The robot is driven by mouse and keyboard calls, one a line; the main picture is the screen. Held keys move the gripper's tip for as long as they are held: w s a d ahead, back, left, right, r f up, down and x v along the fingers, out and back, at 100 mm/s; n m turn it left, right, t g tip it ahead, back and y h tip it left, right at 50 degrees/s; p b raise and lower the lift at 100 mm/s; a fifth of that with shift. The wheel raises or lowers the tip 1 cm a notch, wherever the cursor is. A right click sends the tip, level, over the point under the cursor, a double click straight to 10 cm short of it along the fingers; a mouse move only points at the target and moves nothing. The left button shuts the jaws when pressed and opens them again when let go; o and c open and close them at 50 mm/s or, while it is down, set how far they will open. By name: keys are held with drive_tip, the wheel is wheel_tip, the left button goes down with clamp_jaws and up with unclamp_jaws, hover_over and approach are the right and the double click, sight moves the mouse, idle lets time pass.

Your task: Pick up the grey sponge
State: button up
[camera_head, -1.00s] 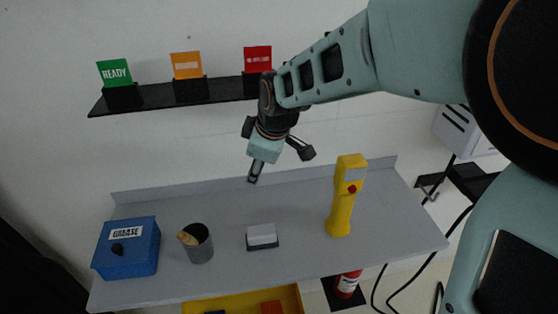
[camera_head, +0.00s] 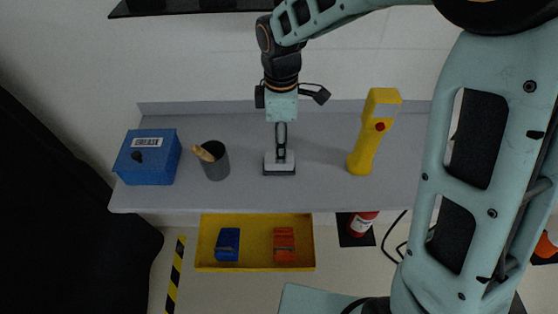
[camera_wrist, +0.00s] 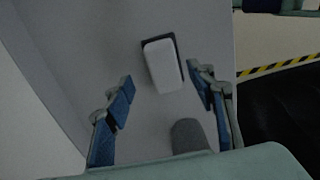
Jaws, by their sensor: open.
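The grey sponge (camera_head: 271,166) lies on the grey shelf, a pale block with a dark layer beneath, between a cup and a yellow handheld device. In the wrist view the sponge (camera_wrist: 162,66) lies just beyond the fingertips, roughly between their lines, slightly tilted. My gripper (camera_head: 281,151) points down over the sponge and covers part of it in the head view. In the wrist view my gripper (camera_wrist: 160,83) is open with blue pads apart and nothing between them. I cannot tell the exact height left above the sponge.
A dark grey cup (camera_head: 217,165) with a wooden-looking handle stands left of the sponge, near a blue grease box (camera_head: 147,159). The yellow device (camera_head: 370,135) stands to the right. A yellow tray (camera_head: 256,256) sits below the shelf (camera_head: 325,190). A wall rises behind.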

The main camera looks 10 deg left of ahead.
sight(270, 168)
drive_tip(key=f, duration=0.3)
drive_tip(key=shift+s+a+f, duration=0.1)
drive_tip(key=shift+s+f, duration=0.25)
drive_tip(key=shift+f, duration=0.65)
drive_tip(key=shift+c, duration=0.7)
clamp_jaws()
drive_tip(key=shift+r, duration=0.1)
